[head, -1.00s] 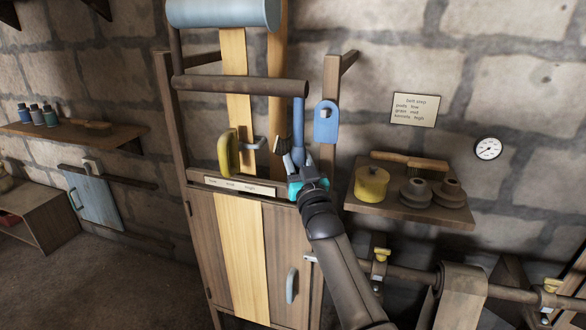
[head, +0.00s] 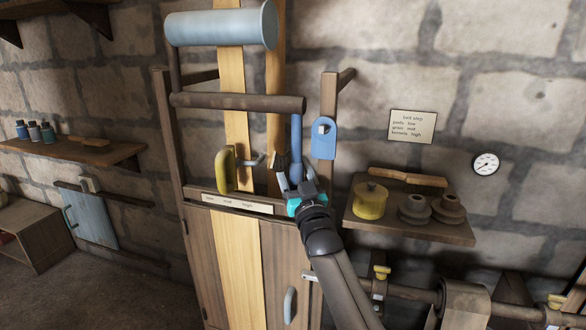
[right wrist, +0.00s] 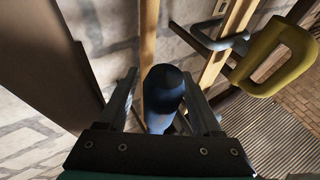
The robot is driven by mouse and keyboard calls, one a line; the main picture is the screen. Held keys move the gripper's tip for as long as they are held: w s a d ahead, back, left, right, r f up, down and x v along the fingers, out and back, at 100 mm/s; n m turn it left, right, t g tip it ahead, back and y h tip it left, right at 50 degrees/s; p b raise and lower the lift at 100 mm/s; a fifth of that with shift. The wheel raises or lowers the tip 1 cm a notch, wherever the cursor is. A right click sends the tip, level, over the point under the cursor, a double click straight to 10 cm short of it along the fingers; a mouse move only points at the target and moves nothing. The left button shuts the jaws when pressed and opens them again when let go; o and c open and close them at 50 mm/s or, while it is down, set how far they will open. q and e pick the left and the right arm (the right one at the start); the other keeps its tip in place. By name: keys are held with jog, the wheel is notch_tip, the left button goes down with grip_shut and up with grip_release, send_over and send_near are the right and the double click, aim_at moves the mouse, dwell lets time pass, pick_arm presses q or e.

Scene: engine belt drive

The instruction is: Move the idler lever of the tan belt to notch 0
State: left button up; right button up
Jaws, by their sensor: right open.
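A light tan belt (head: 237,110) and a darker brown belt (head: 275,110) run up the wooden frame. A blue lever (head: 296,140) hangs at the right end of the dark roller bar. A yellow handle (head: 226,170) stands left of it; I cannot tell which of them is the tan belt's idler lever. My right gripper (head: 297,180) is open at the blue lever's lower end. In the right wrist view, the lever's dark blue rounded end (right wrist: 163,90) sits between the fingers, with no clear grip on it. The notches are not readable. My left gripper is not in view.
A label strip (head: 230,202) lies across the frame below the lever. A blue plate (head: 323,138) is fixed on the right post. A shelf (head: 440,230) with a yellow pot (head: 370,200) and dark pulleys stands right of my arm. A blue roller (head: 222,24) is above.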

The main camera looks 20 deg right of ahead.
dwell(0.4)
jog(key=shift+s+a+p, duration=0.1)
jog(key=shift+s+p, duration=0.15)
jog(key=shift+p, duration=0.5)
jog(key=s+a+m+g+h+p, duration=0.1)
jog(key=s+a+m+g+p, duration=0.25)
jog(key=s+p, duration=1.8)
notch_tip(320, 180, down, 19)
jog(key=s+a+n+g+y+b, duration=0.1)
jog(key=s+a+n+g+b, duration=0.1)
jog(key=g+b, duration=0.2)
jog(key=shift+a+y+b, duration=0.15)
jog(key=shift+y+b, duration=0.15)
jog(key=shift+b, duration=0.85)
jog(key=shift+r, duration=0.1)
